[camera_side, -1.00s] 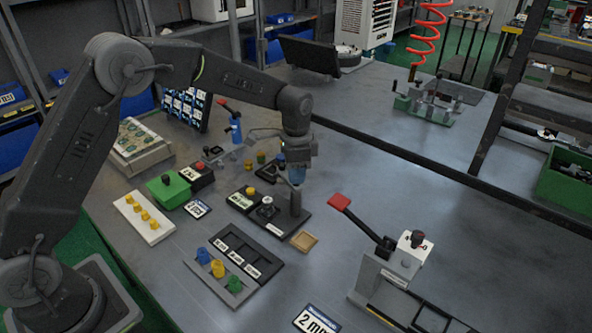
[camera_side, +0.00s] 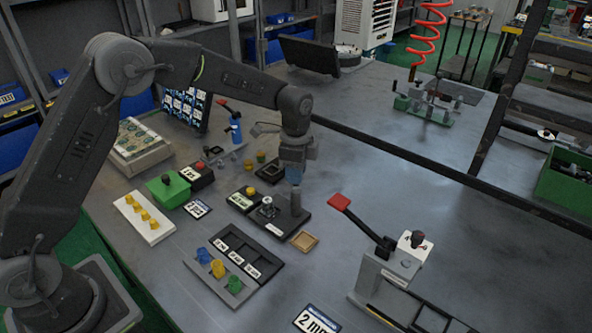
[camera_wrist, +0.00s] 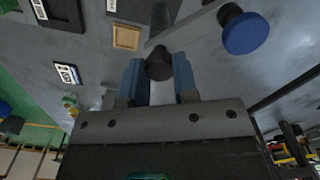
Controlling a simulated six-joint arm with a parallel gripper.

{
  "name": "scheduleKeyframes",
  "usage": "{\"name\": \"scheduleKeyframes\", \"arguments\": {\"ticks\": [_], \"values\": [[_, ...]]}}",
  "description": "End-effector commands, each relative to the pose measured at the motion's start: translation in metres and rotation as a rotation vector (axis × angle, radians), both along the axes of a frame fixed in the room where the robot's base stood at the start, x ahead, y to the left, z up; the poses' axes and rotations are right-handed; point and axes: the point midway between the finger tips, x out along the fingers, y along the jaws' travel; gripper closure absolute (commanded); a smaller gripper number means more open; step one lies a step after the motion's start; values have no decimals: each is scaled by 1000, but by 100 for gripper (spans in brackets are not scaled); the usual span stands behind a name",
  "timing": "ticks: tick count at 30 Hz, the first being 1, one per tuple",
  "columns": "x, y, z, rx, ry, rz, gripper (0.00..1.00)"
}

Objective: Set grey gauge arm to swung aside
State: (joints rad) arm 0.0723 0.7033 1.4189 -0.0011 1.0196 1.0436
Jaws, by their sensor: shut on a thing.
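My gripper (camera_wrist: 160,80) has its two blue fingers closed around a dark round knob (camera_wrist: 160,64) in the wrist view. A flat grey bar, which looks like the grey gauge arm (camera_wrist: 189,23), runs from beside this knob to the upper right. A black piece with a blue disc (camera_wrist: 246,34) is near the bar's far end. In the side view, my gripper (camera_side: 293,182) points down just above a grey post (camera_side: 295,201) on a dark base plate (camera_side: 277,227). The fingers and post overlap there, and the gauge arm is hard to make out.
A small tan tray (camera_side: 304,241) lies in front of the base plate. A black slotted tray (camera_side: 246,255) and a red-handled lever clamp (camera_side: 340,202) stand nearby. A green box (camera_side: 168,190) is to the left.

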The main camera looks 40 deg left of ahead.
Motion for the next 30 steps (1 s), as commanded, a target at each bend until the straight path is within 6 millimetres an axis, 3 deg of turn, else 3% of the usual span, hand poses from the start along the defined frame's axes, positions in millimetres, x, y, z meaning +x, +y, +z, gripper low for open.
{"name": "scheduleKeyframes", "arguments": {"ticks": [5,6,13,23,30], "values": [[0,0,1,1,-3,-6,100],[0,0,1,1,-3,-5,69],[0,0,0,1,-2,-3,47],[0,0,6,0,-3,-1,47],[1,0,47,1,-6,-2,47]]}}
